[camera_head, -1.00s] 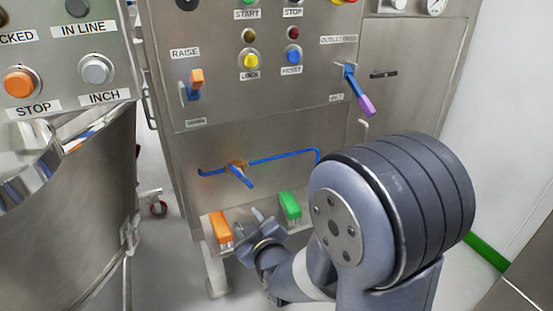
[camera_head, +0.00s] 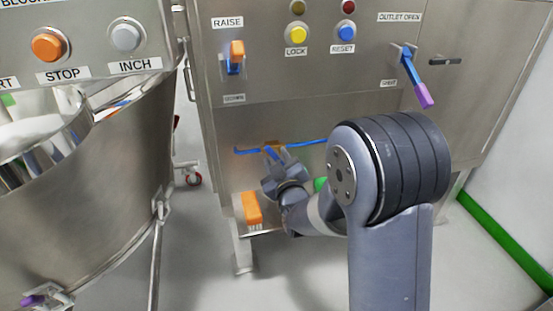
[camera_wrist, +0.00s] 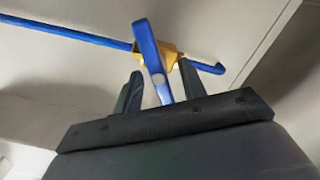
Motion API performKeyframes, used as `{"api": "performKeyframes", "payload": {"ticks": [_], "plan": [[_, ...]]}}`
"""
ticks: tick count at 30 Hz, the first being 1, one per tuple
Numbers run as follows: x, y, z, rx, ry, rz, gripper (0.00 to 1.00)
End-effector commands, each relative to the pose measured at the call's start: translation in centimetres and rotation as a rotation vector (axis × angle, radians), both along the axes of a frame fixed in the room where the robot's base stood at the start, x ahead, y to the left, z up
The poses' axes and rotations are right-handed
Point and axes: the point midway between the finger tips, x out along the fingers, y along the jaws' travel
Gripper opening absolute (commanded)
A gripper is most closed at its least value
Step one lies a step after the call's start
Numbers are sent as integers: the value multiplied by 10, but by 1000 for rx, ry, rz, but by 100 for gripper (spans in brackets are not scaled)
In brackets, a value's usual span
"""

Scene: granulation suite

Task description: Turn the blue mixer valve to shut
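The mixer valve has a blue lever handle (camera_wrist: 152,55) on a brass-yellow body (camera_wrist: 172,56), set in a thin blue pipe (camera_wrist: 70,34) along the steel panel. In the head view, the blue handle (camera_head: 271,153) is partly covered by my gripper (camera_head: 281,165), which is right in front of the valve. In the wrist view, my gripper (camera_wrist: 160,70) is open, with one finger on each side of the blue handle. Gaps show between the handle and both fingers. The handle slants across the pipe and points toward my gripper.
An orange block (camera_head: 252,209) sits below left of my gripper, and a green block (camera_head: 320,184) is mostly hidden behind my arm. A steel vessel (camera_head: 90,215) stands left.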

Motion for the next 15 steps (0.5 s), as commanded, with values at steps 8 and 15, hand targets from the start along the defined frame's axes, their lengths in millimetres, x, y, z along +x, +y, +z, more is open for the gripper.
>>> {"api": "performKeyframes", "payload": {"ticks": [8, 15], "plan": [[11, 3, 0, 0, 0, 0, 39], [11, 3, 0, 0, 0, 0, 34]]}}
